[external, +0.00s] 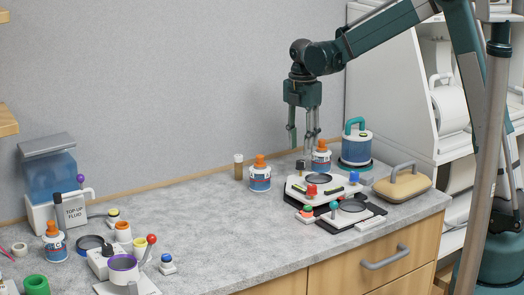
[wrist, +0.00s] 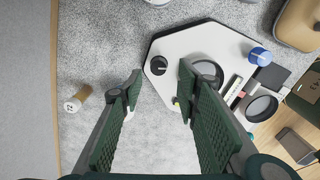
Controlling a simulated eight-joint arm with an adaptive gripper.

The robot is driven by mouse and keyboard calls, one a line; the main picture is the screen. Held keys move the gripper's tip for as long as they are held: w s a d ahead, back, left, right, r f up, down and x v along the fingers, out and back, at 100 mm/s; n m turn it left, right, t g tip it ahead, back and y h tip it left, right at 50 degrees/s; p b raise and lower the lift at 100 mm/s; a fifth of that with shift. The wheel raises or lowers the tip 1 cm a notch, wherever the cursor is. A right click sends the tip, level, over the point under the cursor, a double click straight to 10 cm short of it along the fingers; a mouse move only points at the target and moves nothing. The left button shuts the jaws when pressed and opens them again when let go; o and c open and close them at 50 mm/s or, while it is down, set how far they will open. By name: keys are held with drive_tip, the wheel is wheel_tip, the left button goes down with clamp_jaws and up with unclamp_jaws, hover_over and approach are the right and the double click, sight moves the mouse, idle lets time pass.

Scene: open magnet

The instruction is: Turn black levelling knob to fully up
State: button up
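The black levelling knob (wrist: 158,65) is a round black dial with a small white mark. It sits near the left corner of a white, angular-sided plate (wrist: 185,42) in the wrist view. In the external view it seems to be the small dark shape (external: 300,165) at the plate's back left. My gripper (wrist: 158,91) is open and empty, its two green padded fingers apart. The knob shows in the gap just beyond the fingertips, apart from them. In the external view my gripper (external: 301,141) points down above the back of the plate.
The plate also carries a blue knob (wrist: 260,56) and a dark-rimmed round dish, partly hidden by my right finger. A blue canister (external: 356,148) and yellow-tan case (external: 402,187) stand right.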

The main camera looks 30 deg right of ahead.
sight(303, 162)
wheel_tip(303, 162, up, 6)
drive_tip(key=shift+r, duration=0.15)
idle(0.5)
drive_tip(key=s+d+r+m+t, duration=0.25)
drive_tip(key=s+r+m, duration=0.2)
drive_tip(key=s, duration=0.45)
drive_tip(key=s+d+r+m+t, duration=0.1)
drive_tip(key=s+d+r+m, duration=0.25)
drive_tip(key=s+m, duration=0.4)
drive_tip(key=s+d+f+m+t, duration=0.1)
drive_tip(key=s+m, duration=0.4)
drive_tip(key=s, duration=0.5)
drive_tip(key=s+d+f+m+t, duration=0.2)
drive_tip(key=s+f+m, duration=0.1)
drive_tip(key=s, duration=0.7)
drive_tip(key=shift+s+f+m+t, duration=0.3)
drive_tip(key=shift+f+m+t, duration=0.05)
drive_tip(key=shift+m, duration=0.55)
idle(0.5)
